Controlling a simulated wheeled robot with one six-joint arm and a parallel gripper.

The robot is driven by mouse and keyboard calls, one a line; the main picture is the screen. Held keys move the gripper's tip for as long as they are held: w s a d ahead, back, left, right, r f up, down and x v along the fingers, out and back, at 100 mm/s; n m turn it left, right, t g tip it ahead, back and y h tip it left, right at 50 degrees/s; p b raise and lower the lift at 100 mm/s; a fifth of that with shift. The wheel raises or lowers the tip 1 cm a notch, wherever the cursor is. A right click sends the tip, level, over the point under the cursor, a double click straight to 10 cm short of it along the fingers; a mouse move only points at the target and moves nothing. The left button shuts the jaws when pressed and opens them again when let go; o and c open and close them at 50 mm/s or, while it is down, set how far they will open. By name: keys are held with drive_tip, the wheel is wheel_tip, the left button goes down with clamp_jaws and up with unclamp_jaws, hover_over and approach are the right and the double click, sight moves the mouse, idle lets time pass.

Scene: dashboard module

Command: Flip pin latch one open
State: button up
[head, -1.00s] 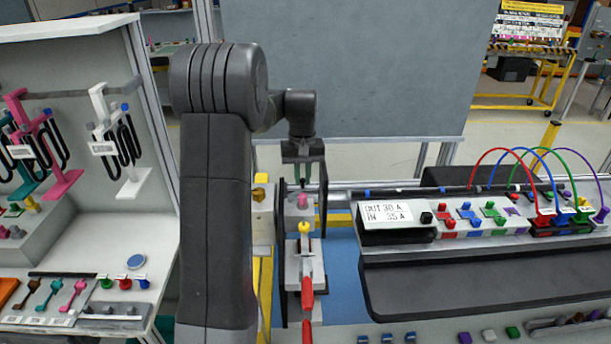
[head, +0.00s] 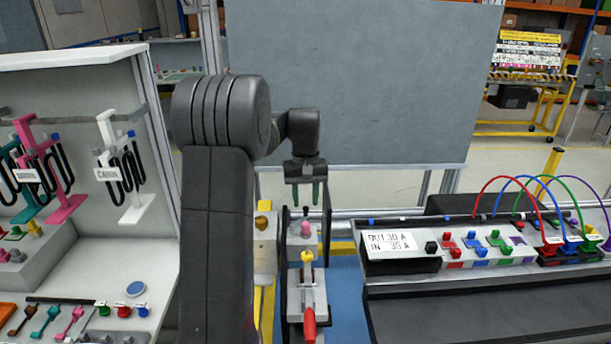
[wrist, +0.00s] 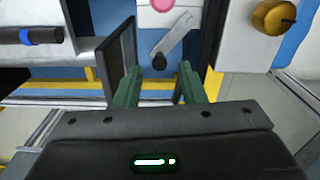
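My gripper (head: 306,204) is open and empty, its green fingers pointing down above the far end of a grey fixture (head: 307,290). That fixture carries a pink knob (head: 304,227), a yellow knob (head: 307,256) and a red handle (head: 310,322). In the wrist view my gripper (wrist: 160,92) shows both fingers wide apart. Which latch is number one cannot be told.
A dark upright plate (wrist: 119,72) stands close by the left finger. A gold knob (wrist: 273,16) is at the right on a white block. A module with coloured plugs and cables (head: 393,241) lies to the right. A white shelf (head: 110,262) stands left.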

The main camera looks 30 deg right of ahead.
sight(305, 207)
wheel_tip(305, 207, up, 12)
drive_tip(key=shift+f+b, duration=0.2)
drive_tip(key=shift+b, duration=0.2)
drive_tip(key=shift+f, duration=0.15)
wheel_tip(305, 207, down, 14)
drive_tip(key=shift+r+p, duration=0.15)
drive_tip(key=shift+p, duration=0.6)
drive_tip(key=shift+s, duration=0.15)
drive_tip(key=shift+r, duration=0.1)
